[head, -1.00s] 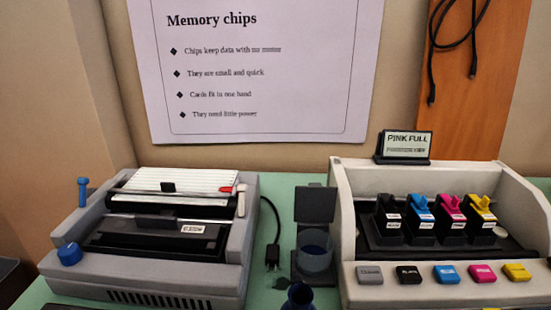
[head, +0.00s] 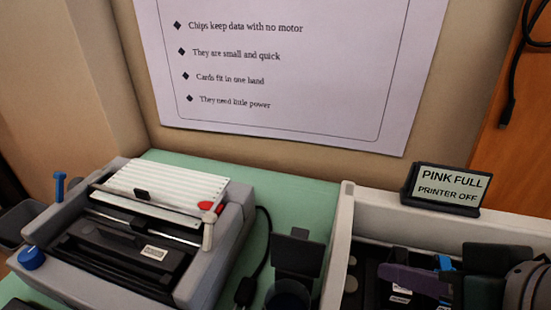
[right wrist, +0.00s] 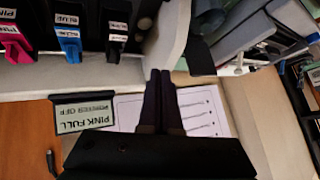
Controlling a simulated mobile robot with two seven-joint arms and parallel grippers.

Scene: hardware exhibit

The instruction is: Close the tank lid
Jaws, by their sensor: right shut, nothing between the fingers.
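The ink tanks stand in the pale printer housing (head: 345,215) at the lower right of the head view, mostly hidden by my right gripper (head: 385,275). A bit of the blue tank (head: 443,264) shows behind it. In the right wrist view the pink tank (right wrist: 14,38), blue tank (right wrist: 68,38) and black tank (right wrist: 116,35) stand in a row at upper left. My right gripper also shows there (right wrist: 160,74), shut and empty, apart from the tanks, near the housing wall. Whether any lid is open cannot be told now. My left gripper is not in view.
A sign (head: 448,189) reading "PINK FULL, PRINTER OFF" stands on the housing's back edge. Left of the housing are a dark upright panel (head: 298,252) and a dark cup (head: 288,294). A grey printer (head: 150,235) stands at left. Green table shows between them.

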